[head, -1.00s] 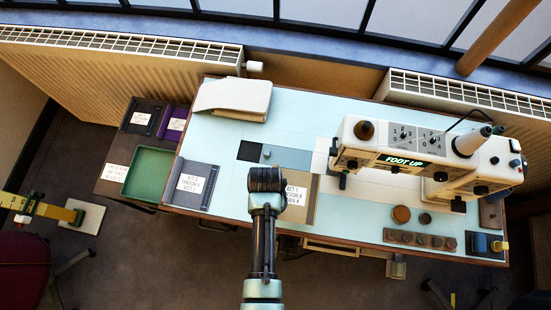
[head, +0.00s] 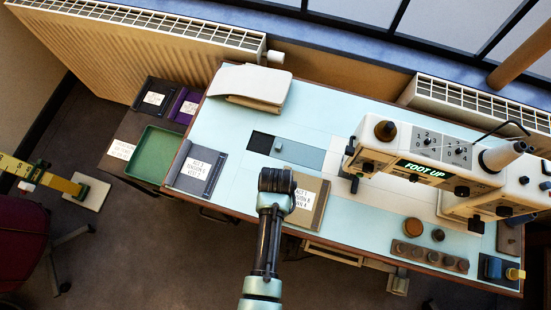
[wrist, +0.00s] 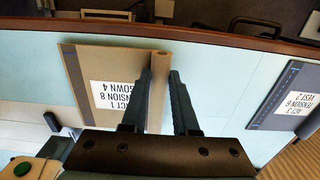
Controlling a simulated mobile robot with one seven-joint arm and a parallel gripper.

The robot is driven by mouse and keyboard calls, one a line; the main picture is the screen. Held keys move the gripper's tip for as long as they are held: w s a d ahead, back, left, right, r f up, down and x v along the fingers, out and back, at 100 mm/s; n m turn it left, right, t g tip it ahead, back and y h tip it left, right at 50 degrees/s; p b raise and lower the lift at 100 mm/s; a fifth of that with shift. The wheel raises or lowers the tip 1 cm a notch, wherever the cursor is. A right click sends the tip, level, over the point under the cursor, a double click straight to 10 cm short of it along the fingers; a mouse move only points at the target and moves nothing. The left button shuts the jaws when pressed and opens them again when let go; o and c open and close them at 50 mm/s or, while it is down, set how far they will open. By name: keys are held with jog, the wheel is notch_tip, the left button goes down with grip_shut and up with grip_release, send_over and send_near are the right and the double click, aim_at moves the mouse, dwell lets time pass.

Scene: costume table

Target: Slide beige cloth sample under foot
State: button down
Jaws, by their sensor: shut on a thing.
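The beige cloth sample (head: 312,190) lies flat on the pale blue table, with a white label and a dark strip along its right edge in the head view. In the wrist view the cloth (wrist: 80,70) has a raised, rolled brown edge between my fingertips. My gripper (wrist: 161,75) is shut on that edge. In the head view my gripper (head: 277,182) is at the cloth's left side and hides part of it. The sewing machine (head: 430,155) stands right of the cloth, its lit sign reading "FOOT UP". The foot itself is not clearly seen under the machine's head.
A grey sample (head: 198,168) lies at the table's left end. A grey strip with a knob (head: 300,153) lies behind the cloth. A white folded cover (head: 252,86) is at the back left. A knob block (head: 430,256) sits at the front right. Bare table separates cloth and grey sample.

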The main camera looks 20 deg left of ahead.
aim_at(303, 190)
jog(key=shift+f, duration=0.35)
jog(key=shift+w+d+b, duration=0.9)
jog(key=shift+w+d, duration=0.25)
jog(key=shift+d, duration=0.3)
jog(key=shift+w+d+b, duration=0.9)
jog(key=shift+w+d, duration=0.2)
jog(key=shift+d, duration=0.3)
jog(key=shift+w+d+b, duration=0.15)
jog(key=shift+w+b, duration=0.5)
jog(key=shift+w, duration=0.7)
jog(key=c, duration=0.6)
grip_release()
